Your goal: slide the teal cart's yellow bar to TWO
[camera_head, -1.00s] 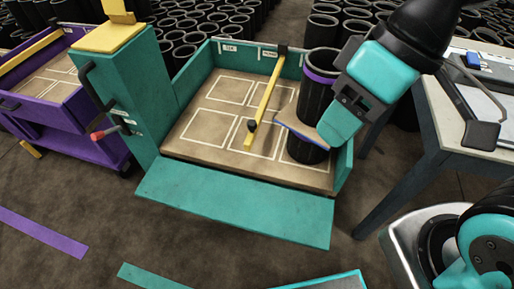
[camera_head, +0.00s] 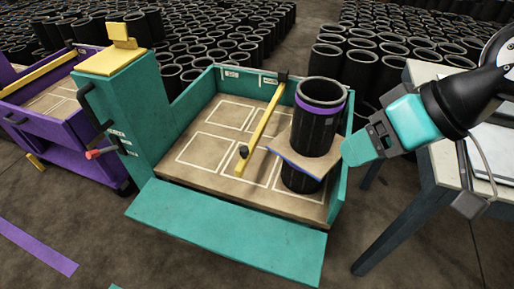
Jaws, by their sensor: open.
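The teal cart (camera_head: 228,228) stands in the middle with its front flap down. Its yellow bar (camera_head: 262,125) runs from a black clamp on the back wall to a black knob near the front, slanting across the marked floor. The clamp sits just right of the second of two small white labels (camera_head: 268,80), whose lettering I cannot read. My gripper (camera_head: 352,151) is open at the cart's right wall, beside the sleeves and well right of the bar. Its fingers partly overlap in this view.
Right of the bar, a black sleeve with a purple band (camera_head: 318,103) stands above another sleeve (camera_head: 303,181), a tan sheet (camera_head: 305,160) between them. The cart floor left of the bar is empty. A white-topped table (camera_head: 440,160) stands right, a purple cart (camera_head: 60,135) left.

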